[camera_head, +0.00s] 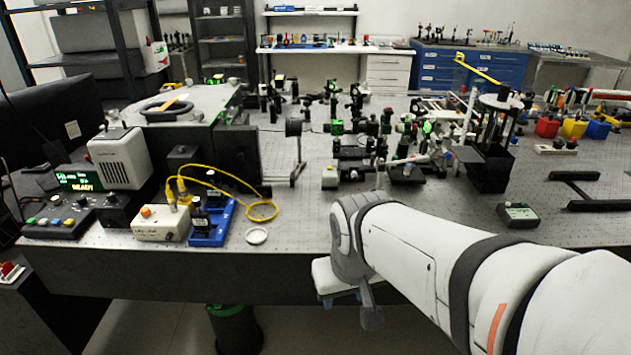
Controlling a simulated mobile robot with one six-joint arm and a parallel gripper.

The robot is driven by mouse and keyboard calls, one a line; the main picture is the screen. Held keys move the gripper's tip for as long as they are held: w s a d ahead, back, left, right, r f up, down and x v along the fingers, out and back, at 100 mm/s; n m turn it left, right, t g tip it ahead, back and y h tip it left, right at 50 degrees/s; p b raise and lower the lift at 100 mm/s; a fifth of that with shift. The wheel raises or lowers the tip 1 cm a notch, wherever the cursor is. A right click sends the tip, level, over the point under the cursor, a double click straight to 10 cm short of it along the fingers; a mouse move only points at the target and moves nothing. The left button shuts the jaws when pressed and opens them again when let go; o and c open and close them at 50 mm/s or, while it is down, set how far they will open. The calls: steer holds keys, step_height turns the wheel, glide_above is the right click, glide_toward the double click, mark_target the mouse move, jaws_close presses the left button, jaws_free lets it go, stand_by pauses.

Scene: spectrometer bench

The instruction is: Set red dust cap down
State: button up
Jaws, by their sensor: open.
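I cannot pick out a red dust cap with certainty in the head view. A small white round dish (256,236) lies near the front edge of the bench, and no red cap shows in it. My gripper (342,299) hangs at the end of my white arm, in front of the bench's front edge and below its top. It is small and partly hidden by my arm. Its jaws look apart, and no held object shows between them.
The optical bench (300,215) has free room between the dish and my arm. Optics mounts crowd the middle. A dark handheld box (518,214) lies right.

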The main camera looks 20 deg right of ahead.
steer(key=w+d+f+t+p, duration=0.1)
steer(key=w+d+t, duration=0.2)
steer(key=w+d, duration=0.2)
steer(key=w+d+f+t+p, duration=0.1)
steer(key=w+d+t, duration=0.1)
steer(key=w+d, duration=0.3)
steer(key=w+d+f+n+t, duration=0.1)
steer(key=w+d+f+t, duration=0.1)
steer(key=w+d, duration=0.4)
steer(key=shift+w+f+t+h+p, duration=0.15)
steer(key=shift+w+t, duration=0.25)
steer(key=shift+w, duration=0.4)
steer(key=shift+w+r+t+h+p, duration=0.15)
steer(key=shift+w+t+p, duration=0.2)
steer(key=shift+w, duration=0.45)
steer(key=shift+w+d+f+t+y, duration=0.15)
steer(key=shift+w+f+t+y, duration=0.1)
steer(key=shift+t+y, duration=0.25)
steer(key=shift+w+f+t+y, duration=0.1)
steer(key=shift+f+t+y, duration=0.05)
steer(key=shift+t+y, duration=0.5)
steer(key=shift+n, duration=0.3)
steer(key=x, duration=0.3)
steer(key=p+x, duration=0.1)
steer(key=x, duration=0.3)
steer(key=shift+w+a+f, duration=0.15)
steer(key=shift+w+a, duration=0.1)
steer(key=shift+c, duration=0.2)
